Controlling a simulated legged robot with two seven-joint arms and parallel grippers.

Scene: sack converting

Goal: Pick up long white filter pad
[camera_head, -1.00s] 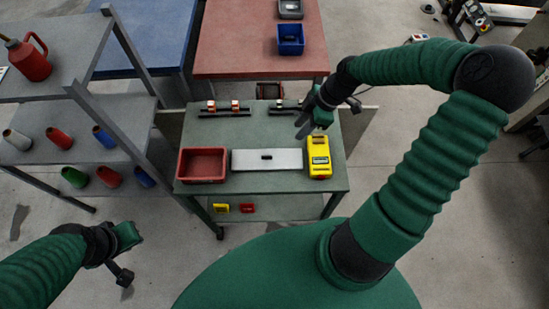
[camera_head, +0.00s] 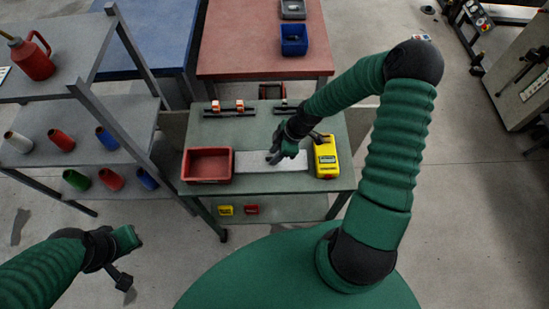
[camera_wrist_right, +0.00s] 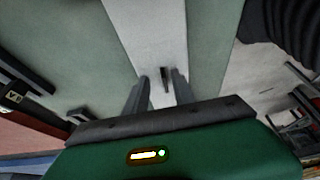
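The long white filter pad (camera_head: 248,163) lies flat on the green-grey table, between the red bin and the yellow device. In the right wrist view the pad (camera_wrist_right: 152,30) runs away from my gripper, with a small dark handle (camera_wrist_right: 165,76) standing on it. My right gripper (camera_head: 274,158) is over the middle of the pad and hides part of it. In the wrist view its two fingers (camera_wrist_right: 160,84) are apart, one on each side of the handle; whether they touch it is unclear. My left gripper (camera_head: 132,258) hangs at lower left, away from the table; its fingers are unclear.
A red bin (camera_head: 207,178) stands left of the pad and a yellow device (camera_head: 326,158) stands right of it. Dark rails with red-orange parts (camera_head: 228,108) lie at the table's back. A grey shelf rack (camera_head: 75,125) stands at left.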

